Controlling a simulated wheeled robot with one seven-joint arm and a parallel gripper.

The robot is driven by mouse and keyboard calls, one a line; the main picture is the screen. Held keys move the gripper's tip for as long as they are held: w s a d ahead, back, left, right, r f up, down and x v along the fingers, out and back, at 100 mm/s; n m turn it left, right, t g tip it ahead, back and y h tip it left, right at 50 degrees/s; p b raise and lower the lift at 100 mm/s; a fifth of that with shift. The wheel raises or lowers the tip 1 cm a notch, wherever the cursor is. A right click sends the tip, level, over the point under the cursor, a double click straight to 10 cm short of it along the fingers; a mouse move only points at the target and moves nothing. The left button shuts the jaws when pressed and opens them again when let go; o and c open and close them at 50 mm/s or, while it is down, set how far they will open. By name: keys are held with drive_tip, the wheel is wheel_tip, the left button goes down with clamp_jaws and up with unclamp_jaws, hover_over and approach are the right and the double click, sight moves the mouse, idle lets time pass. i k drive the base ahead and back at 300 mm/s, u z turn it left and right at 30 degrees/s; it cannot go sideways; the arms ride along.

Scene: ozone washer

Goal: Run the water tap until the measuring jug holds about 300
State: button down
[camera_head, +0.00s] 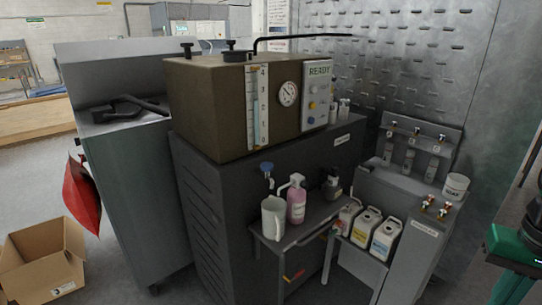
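A pale jug (272,219) with a handle stands upright on a small metal shelf (310,226) at the front of the dark cabinet. A tap with a blue knob (266,167) sticks out from the cabinet just above the jug. The jug's markings and any water in it are too small to make out. I see no clear stream from the tap.
A pink bottle (296,200) stands close to the jug's right, with a small dark bottle (332,185) further right. Several white canisters (367,226) sit on a lower stand at right. A cardboard box (42,262) lies on the floor at left.

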sight(265, 167)
drive_tip(key=z, duration=0.05)
drive_tip(key=i, duration=0.95)
drive_tip(key=u, duration=0.8)
